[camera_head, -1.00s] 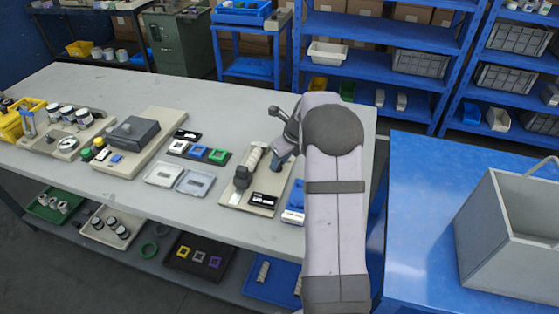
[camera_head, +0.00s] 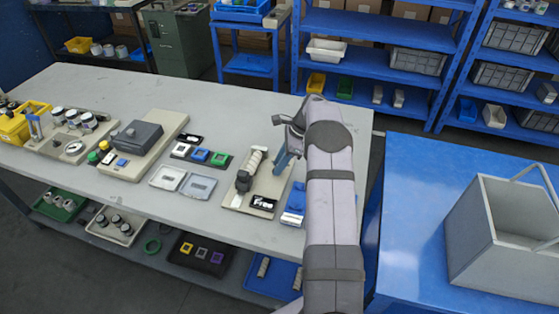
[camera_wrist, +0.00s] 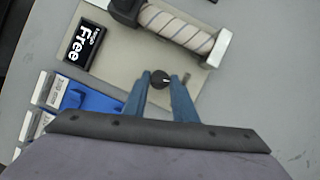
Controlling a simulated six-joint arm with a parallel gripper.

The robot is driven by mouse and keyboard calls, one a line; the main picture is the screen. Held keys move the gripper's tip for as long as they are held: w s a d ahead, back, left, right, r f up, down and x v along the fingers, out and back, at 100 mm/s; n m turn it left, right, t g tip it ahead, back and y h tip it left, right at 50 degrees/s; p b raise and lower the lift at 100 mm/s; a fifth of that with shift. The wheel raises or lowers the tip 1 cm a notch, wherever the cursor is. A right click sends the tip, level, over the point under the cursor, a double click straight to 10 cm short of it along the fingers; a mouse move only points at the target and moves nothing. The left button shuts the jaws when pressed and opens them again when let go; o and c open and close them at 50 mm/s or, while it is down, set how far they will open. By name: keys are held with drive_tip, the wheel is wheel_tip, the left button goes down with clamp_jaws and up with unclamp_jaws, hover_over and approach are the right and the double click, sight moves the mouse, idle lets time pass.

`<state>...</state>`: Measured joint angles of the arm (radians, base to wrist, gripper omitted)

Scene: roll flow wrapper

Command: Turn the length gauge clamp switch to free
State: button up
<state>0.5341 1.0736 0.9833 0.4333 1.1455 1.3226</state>
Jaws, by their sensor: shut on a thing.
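The clamp switch is a small round black knob (camera_wrist: 160,80) with a light pointer mark, on the beige base plate in the wrist view. My gripper (camera_wrist: 164,77) has its two blue fingers on either side of the knob, shut on it. A black display (camera_wrist: 87,45) on the same plate reads "Free"; it also shows in the head view (camera_head: 262,203). In the head view my gripper (camera_head: 281,163) is at the right side of the plate, and my fingers and arm hide the knob.
A striped roll (camera_wrist: 178,27) lies on the plate (camera_wrist: 125,72) beside the knob. Blue and white boxes (camera_wrist: 45,90) lie close to my fingers. Left of the plate in the head view are two clear-lidded cases (camera_head: 167,177) and a grey-topped device (camera_head: 137,137). The table's back right is clear.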

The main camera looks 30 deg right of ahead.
drive_tip(key=shift+w+n+g, duration=0.15)
drive_tip(key=shift+n+g, duration=0.25)
drive_tip(key=shift+n, duration=0.7)
drive_tip(key=o, duration=1)
drive_tip(key=shift+o, duration=0.2)
drive_tip(key=shift+r, duration=0.1)
drive_tip(key=v, duration=0.7)
drive_tip(key=shift+d+b, duration=0.15)
drive_tip(key=shift+b, duration=0.25)
drive_tip(key=shift+r, duration=0.1)
